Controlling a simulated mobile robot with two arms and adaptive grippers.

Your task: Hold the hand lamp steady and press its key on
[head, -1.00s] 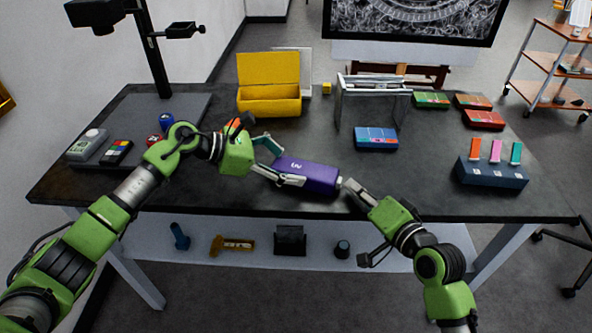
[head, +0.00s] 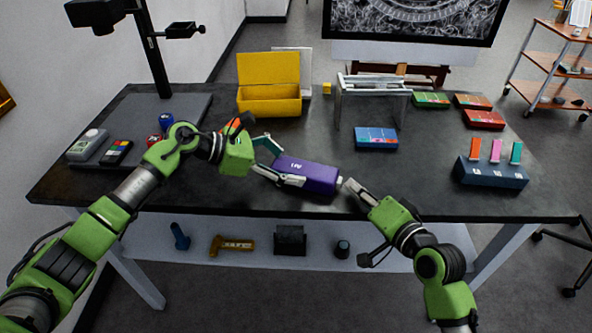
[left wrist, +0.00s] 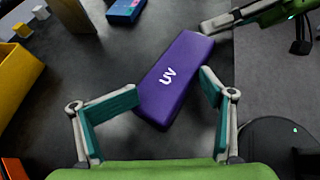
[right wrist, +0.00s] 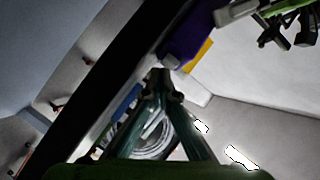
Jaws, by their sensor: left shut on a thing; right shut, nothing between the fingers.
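The hand lamp is a purple block marked UV (head: 315,174), lying lengthwise near the table's front edge. It also shows in the left wrist view (left wrist: 176,72) and partly in the right wrist view (right wrist: 188,42). My left gripper (head: 289,167) is shut on its left part, one finger on each side. A small pale piece (head: 340,183), perhaps the key, shows at the lamp's right end. My right gripper (head: 346,184) is shut and empty, its tips right by that end. I cannot tell whether they touch it, or whether the lamp rests on the table.
An open yellow box (head: 269,106), a clear-sided rack (head: 373,88) and a blue box (head: 376,138) stand behind the lamp. A dark block with three coloured tabs (head: 490,174) is at the right. A dark stand (head: 157,68) is at the left. The tabletop around the lamp is clear.

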